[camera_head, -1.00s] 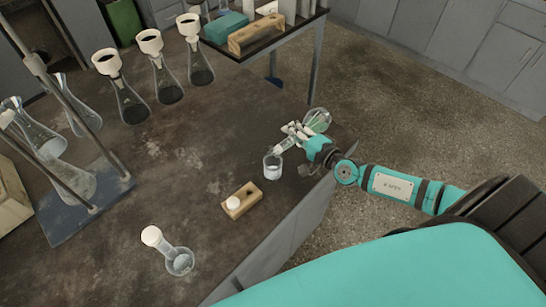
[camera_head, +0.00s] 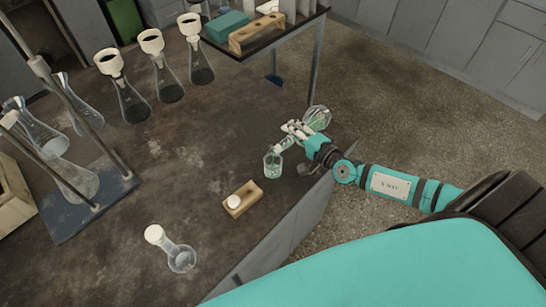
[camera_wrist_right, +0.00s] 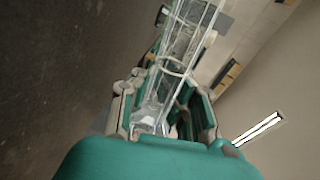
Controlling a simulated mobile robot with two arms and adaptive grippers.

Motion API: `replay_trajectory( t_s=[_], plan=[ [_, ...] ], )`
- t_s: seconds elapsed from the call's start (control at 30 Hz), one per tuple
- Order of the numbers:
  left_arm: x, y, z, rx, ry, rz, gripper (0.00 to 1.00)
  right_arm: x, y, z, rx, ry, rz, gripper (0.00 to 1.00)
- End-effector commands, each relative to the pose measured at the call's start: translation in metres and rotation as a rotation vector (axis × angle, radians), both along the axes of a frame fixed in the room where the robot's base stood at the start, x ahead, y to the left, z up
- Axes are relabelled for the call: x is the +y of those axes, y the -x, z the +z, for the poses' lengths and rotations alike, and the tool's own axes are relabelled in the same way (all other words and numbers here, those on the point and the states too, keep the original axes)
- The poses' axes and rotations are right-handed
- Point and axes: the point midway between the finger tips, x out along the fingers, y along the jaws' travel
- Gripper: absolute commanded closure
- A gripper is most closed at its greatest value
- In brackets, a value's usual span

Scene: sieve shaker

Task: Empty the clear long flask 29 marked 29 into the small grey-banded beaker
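The clear long flask (camera_head: 318,116) has a round bulb and a long neck and lies tilted at the right edge of the bench. Its bulb is up to the right and its neck (camera_head: 281,146) points down left to the mouth of a small beaker. My right gripper (camera_head: 297,132) is shut on its neck. The neck also shows between the fingers in the right wrist view (camera_wrist_right: 172,80). The small beaker (camera_head: 273,167) stands upright on the bench with greenish liquid inside. I cannot read the flask's mark or make out the beaker's band. My left gripper is not in view.
A wooden block (camera_head: 243,199) with a white stopper stands near the beaker. Another stoppered flask (camera_head: 181,257) stands at the front. Several funnel-topped flasks (camera_head: 168,84) stand behind, and a metal stand (camera_head: 92,207) is at the left. The middle of the bench is clear.

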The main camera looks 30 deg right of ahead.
Motion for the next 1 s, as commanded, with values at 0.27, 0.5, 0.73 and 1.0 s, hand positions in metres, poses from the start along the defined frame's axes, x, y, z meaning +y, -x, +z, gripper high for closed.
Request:
replay_trajectory(
  t_s=[0.27, 0.5, 0.73, 1.0],
  plan=[
    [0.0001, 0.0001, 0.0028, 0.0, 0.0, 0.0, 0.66, 0.0002, -0.0003, 0.0022, -0.005, 0.01, 0.0, 1.0],
    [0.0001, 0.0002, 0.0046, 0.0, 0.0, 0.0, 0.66, 0.0004, -0.0003, 0.0029, -0.008, 0.018, 0.0, 1.0],
    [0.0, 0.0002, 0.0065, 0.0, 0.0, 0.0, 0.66, 0.0005, -0.0002, 0.0039, -0.011, 0.026, 0.0, 1.0],
    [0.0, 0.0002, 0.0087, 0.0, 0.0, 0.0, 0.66, 0.0008, -0.0001, 0.0049, -0.014, 0.036, -0.001, 1.0]
  ],
)
